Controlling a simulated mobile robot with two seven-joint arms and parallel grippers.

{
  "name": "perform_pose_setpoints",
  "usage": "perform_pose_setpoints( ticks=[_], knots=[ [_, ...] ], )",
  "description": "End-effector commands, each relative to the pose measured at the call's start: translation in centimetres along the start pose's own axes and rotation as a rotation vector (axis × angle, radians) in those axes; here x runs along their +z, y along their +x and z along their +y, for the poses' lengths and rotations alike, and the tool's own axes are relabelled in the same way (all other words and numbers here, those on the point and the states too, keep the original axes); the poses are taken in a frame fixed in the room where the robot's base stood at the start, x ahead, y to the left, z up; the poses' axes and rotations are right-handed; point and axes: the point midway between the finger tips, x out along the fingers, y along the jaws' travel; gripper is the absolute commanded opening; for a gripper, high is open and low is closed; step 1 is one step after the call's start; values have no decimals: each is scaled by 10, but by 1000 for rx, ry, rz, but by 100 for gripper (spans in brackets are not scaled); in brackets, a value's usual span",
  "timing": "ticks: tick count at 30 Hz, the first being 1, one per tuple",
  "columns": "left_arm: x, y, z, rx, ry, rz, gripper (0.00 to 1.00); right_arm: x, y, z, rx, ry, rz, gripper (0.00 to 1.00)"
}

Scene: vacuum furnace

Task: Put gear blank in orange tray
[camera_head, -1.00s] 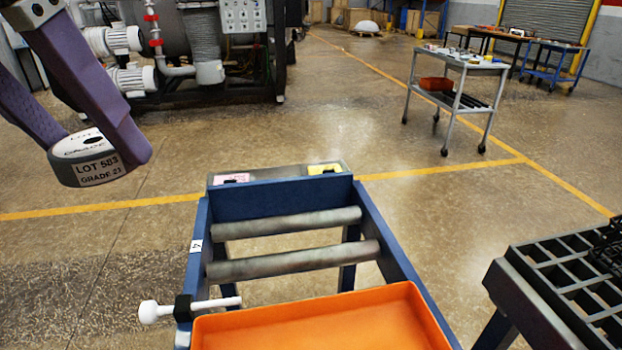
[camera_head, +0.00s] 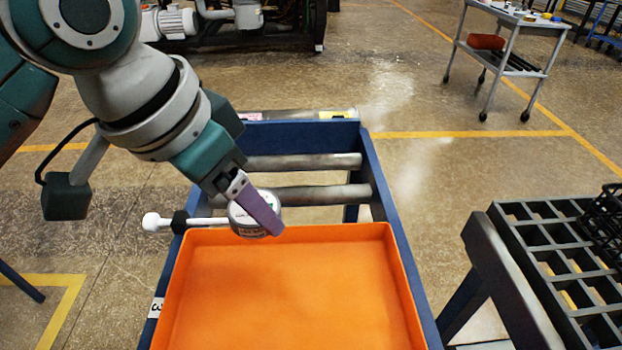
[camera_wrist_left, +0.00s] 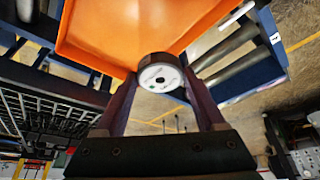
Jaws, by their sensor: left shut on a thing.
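The orange tray (camera_head: 290,290) sits on a blue roller stand in the lower middle of the head view and looks empty. My left gripper (camera_head: 262,217) is shut on the gear blank (camera_head: 242,212), a round grey disc with a white labelled face. The gripper holds the blank at the tray's far left edge, seemingly above the rim. In the left wrist view the blank (camera_wrist_left: 160,76) is between both fingers, with the tray (camera_wrist_left: 120,35) just beyond it. One finger hides part of the blank in the head view. My right gripper is not in view.
The blue stand (camera_head: 385,190) has bare rollers (camera_head: 318,195) beyond the tray and a white-knobbed pin (camera_head: 153,222) at its left. A dark slotted rack (camera_head: 545,250) stands close on the right. A grey cart (camera_head: 510,50) is farther back.

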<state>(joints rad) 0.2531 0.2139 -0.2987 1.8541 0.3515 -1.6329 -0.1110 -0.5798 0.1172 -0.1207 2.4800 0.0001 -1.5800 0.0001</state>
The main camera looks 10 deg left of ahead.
Motion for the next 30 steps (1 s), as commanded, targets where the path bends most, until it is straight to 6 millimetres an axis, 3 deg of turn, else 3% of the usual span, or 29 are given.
perform_pose_setpoints(
  ticks=[1, 6, 12, 17, 24, 30],
  knots=[
    [9, 17, 1, 3, -2, -6, 0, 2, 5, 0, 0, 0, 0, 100],
    [27, 63, 1, 2, -1, -3, 0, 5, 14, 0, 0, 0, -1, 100],
    [41, 100, 1, 1, -1, 0, 0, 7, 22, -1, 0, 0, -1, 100],
    [46, 112, 0, 0, 1, 3, 0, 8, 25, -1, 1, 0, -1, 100],
    [58, 142, 0, 0, 0, 2, 0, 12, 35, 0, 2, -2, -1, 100],
    [58, 144, 0, -1, 1, 4, 0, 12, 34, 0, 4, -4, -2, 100]
  ],
)
